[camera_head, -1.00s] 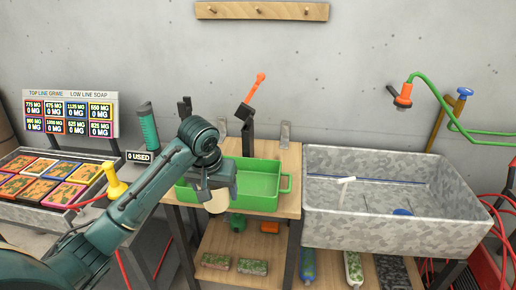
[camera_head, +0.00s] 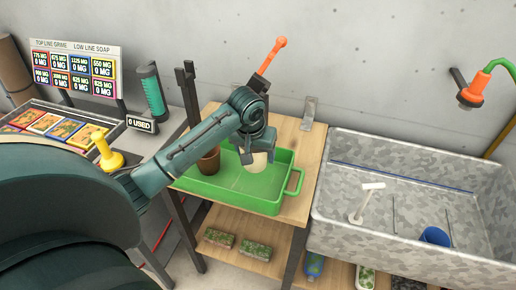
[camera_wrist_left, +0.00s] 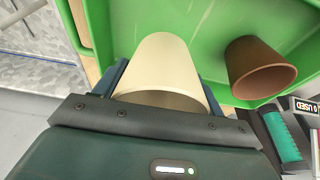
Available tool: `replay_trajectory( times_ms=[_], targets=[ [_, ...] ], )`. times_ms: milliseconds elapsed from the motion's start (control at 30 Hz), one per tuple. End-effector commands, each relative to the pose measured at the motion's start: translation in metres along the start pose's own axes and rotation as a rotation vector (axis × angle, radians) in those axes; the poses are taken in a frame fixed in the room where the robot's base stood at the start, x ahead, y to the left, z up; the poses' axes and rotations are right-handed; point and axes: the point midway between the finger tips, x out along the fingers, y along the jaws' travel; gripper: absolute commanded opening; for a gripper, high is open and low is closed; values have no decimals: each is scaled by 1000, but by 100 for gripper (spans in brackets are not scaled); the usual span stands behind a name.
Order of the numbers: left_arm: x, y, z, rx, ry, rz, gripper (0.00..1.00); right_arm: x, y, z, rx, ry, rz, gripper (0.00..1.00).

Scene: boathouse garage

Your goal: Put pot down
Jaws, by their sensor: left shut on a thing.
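My left gripper (camera_head: 257,145) is shut on a cream pot (camera_head: 255,162) and holds it over the green tray (camera_head: 235,198). In the left wrist view the cream pot (camera_wrist_left: 165,70) sits between the fingers, with the tray behind it. A brown pot (camera_head: 209,162) is in the tray, to the left of the cream pot and apart from it. It also shows in the left wrist view (camera_wrist_left: 258,68). I cannot tell whether the cream pot's base touches the tray floor. My right gripper is not in view.
The tray sits on a wooden table (camera_head: 300,165). A grey stone sink (camera_head: 390,240) holding a white tool (camera_head: 366,200) and a blue cup (camera_head: 434,237) stands to the right. The tray's right part is clear.

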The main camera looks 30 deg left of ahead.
Motion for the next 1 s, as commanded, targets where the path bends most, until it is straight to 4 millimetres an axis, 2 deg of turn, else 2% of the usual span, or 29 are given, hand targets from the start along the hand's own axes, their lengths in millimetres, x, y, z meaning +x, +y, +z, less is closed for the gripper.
replay_trajectory(
  times_ms=[167,700,1000],
  targets=[
    [1,0,1,0,-1,-1,45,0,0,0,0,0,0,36],
    [44,0,13,0,-1,-1,45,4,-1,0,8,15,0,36],
    [48,0,14,0,0,-1,45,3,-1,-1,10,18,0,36]
  ],
)
